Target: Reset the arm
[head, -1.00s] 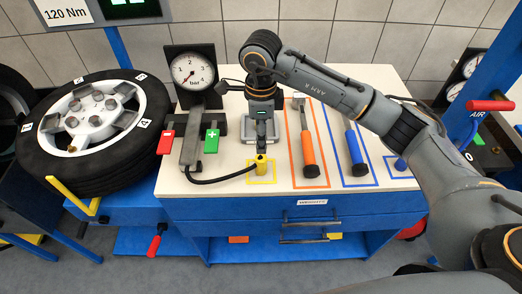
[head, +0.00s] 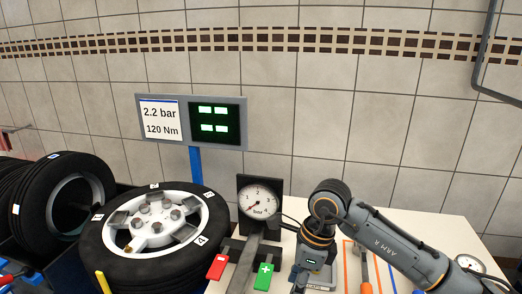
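My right arm (head: 390,240) comes in from the right and reaches over the bench. It bends down at the wrist to my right gripper (head: 306,276) at the bottom edge of the head view. The fingertips are hidden or cut off, so I cannot tell whether it is open or shut, or whether it touches anything. It is just right of the green plus button (head: 264,276), in front of a tray with a small label (head: 315,287). My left arm and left gripper are not in view.
A pressure gauge (head: 260,201) stands left of my wrist, with a red button (head: 217,267) below it. A wheel (head: 100,250) lies at the left, and more tyres (head: 68,195) stand beyond. A sign and lit display (head: 213,121) rise behind. An orange-handled tool (head: 366,286) is partly visible.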

